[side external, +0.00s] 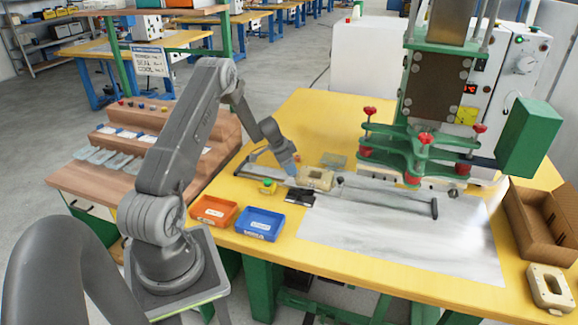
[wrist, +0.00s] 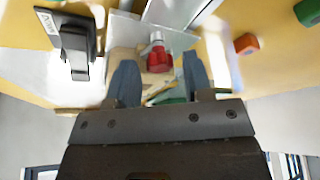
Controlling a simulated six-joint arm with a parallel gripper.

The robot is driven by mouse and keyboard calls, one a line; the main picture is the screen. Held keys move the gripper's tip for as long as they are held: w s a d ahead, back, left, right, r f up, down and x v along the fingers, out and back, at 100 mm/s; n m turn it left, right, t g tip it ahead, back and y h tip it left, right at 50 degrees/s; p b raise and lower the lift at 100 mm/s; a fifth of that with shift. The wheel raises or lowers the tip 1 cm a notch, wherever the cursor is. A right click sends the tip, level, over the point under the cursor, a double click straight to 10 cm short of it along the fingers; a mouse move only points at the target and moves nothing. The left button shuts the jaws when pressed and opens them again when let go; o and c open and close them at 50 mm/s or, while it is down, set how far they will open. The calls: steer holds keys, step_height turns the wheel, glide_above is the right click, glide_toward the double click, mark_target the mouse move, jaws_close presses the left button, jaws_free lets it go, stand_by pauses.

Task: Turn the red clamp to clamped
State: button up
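The red clamp (wrist: 158,61) shows in the wrist view as a small red knob with a pale metal tip, over a beige part. It sits between the two blue-grey fingers of my gripper (wrist: 160,76), with a gap visible on each side. The gripper looks open and I see no contact. In the side view my gripper (side external: 291,172) is low over the rail on the yellow table, beside the beige part (side external: 317,179).
A black latch piece (side external: 300,196) lies in front of the gripper. A green button (side external: 267,186), an orange bin (side external: 213,211) and a blue bin (side external: 259,223) are nearby. The green press (side external: 425,150) with red knobs stands right. The metal sheet (side external: 400,240) is mostly clear.

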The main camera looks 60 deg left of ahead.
steer(key=c, duration=0.7)
steer(key=n+y, duration=0.1)
steer(key=n, duration=0.3)
steer(key=shift+d+n+y, duration=0.1)
steer(key=shift+n+y, duration=0.2)
steer(key=shift+y, duration=0.1)
steer(key=shift+c, duration=0.2)
steer(key=o, duration=0.9)
